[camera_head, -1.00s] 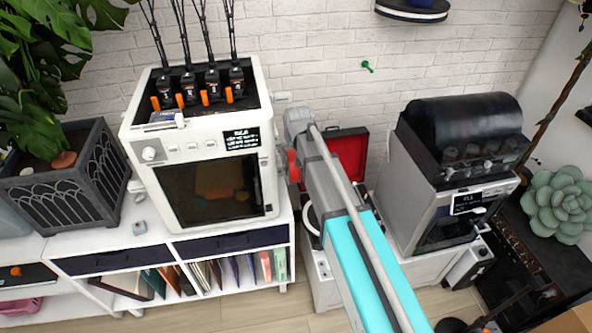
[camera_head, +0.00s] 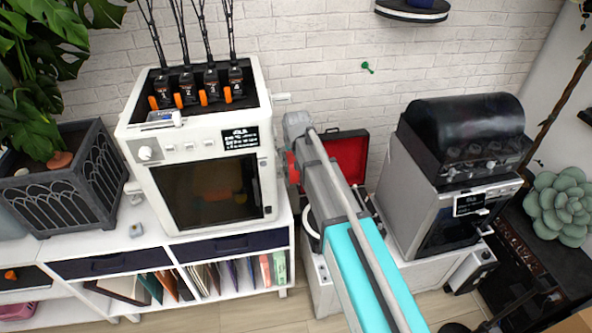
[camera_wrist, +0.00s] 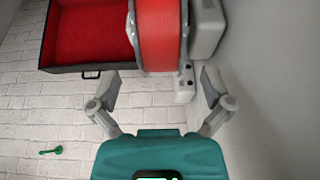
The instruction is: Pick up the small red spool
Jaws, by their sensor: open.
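The red spool (camera_wrist: 160,35) has pale, clear-looking rims and shows at the top centre of the wrist view, its upper part cut off by the frame. In the head view, a red piece of what looks like it (camera_head: 292,168) shows between the white printer and my arm. My gripper (camera_wrist: 160,76) is open and empty. Its two grey fingers stand apart to the left and right, just below the spool in the wrist view. I cannot tell the exact gap in depth. My arm hides the gripper in the head view.
An open red-lined case (camera_head: 347,155) lies beside the spool, also in the wrist view (camera_wrist: 88,38). The white printer (camera_head: 205,140) stands left, a grey machine with a black dome (camera_head: 455,170) right. A green hook (camera_head: 367,67) is on the brick wall.

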